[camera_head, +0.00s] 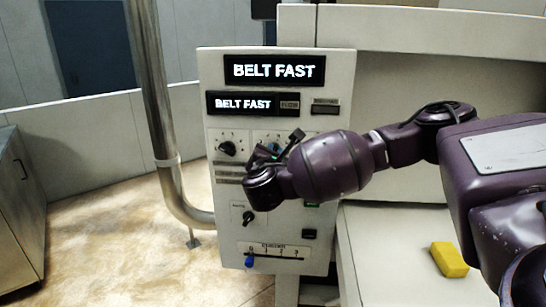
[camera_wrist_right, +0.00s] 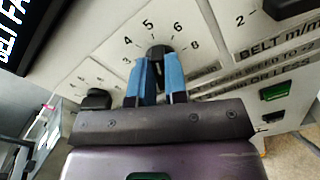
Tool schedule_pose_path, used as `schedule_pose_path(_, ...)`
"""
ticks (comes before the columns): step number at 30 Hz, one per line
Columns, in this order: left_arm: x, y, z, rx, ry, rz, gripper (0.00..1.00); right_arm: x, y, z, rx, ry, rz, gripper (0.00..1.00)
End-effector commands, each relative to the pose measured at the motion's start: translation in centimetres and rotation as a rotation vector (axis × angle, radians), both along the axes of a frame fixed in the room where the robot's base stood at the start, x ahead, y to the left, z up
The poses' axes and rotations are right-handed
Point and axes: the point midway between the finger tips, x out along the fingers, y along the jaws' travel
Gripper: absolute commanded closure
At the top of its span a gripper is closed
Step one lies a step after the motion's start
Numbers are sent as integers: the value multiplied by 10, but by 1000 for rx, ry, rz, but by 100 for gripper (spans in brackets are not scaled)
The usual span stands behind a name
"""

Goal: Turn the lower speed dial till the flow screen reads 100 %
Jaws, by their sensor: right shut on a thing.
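The control panel (camera_head: 213,125) stands upright. Its large upper screen (camera_head: 274,70) and smaller screen (camera_head: 242,103) both read BELT FAST, and I see no percentage. My right gripper (camera_head: 276,150) is at the panel, below the screens. I cannot read this dial's name. Another black knob (camera_head: 227,148) is to its left, and a lower knob (camera_head: 249,217) sits beneath my wrist. My left gripper is out of view.
A slider with a blue knob (camera_head: 250,262) is at the panel's bottom. A metal pipe (camera_head: 152,100) stands at the left. A yellow sponge (camera_head: 450,260) lies at lower right. In the wrist view, another knob (camera_wrist_right: 97,99) is close to the left finger.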

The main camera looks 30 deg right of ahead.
Motion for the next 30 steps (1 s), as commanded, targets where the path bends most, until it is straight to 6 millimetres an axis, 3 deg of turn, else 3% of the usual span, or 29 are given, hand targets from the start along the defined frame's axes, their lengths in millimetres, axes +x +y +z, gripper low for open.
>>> schedule_pose_path(18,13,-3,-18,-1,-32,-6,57,-2,-1,-6,348,-292,0,100)
schedule_pose_path(30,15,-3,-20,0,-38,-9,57,-2,-2,-5,448,-380,0,100)
